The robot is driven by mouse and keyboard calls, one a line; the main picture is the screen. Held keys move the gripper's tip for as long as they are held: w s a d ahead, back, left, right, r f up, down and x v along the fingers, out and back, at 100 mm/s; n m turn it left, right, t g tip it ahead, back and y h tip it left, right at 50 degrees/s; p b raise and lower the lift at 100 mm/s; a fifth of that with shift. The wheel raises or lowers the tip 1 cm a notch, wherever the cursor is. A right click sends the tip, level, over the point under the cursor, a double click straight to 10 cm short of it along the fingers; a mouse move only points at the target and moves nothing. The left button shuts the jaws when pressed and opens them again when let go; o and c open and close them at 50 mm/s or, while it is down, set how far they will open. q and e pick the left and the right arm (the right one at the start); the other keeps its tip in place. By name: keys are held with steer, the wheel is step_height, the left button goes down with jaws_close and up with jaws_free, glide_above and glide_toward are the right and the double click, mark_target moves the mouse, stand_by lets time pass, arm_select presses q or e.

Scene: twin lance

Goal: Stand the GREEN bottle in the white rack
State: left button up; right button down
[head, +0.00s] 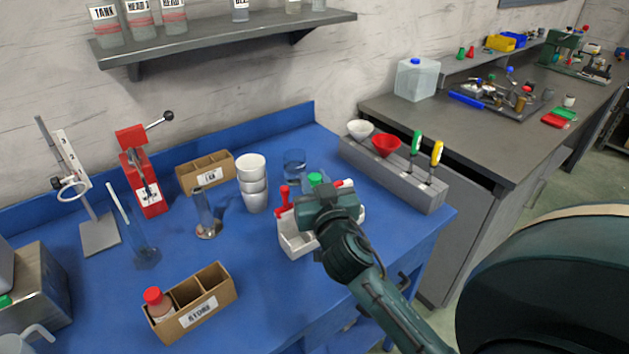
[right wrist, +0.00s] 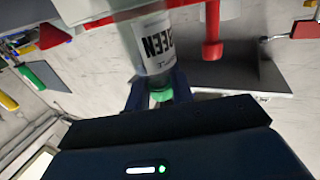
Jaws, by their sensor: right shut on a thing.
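The gripper hides most of the bottle and part of the rack, so I cannot tell whether the bottle touches the rack. My left gripper is not in view.
White cups (head: 252,183), a glass beaker (head: 294,164) and a grey tool block (head: 395,175) stand close around. A cardboard box marked STORE (head: 190,305) is at front left. Blue table (head: 245,275) is bare between box and rack.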

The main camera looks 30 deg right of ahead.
step_height(320, 180, down, 3)
steer(key=shift+r+b, duration=0.2)
steer(key=shift+b, duration=0.7)
step_height(320, 180, down, 2)
steer(key=shift+f+b, duration=0.1)
steer(key=shift+b, duration=0.9)
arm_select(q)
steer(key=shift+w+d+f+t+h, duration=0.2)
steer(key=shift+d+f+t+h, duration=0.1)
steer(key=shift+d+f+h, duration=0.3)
arm_select(e)
steer(key=shift+f, duration=0.2)
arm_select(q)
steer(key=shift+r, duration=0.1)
arm_select(e)
steer(key=c, duration=1.1)
jaws_free()
steer(key=shift+c, duration=0.2)
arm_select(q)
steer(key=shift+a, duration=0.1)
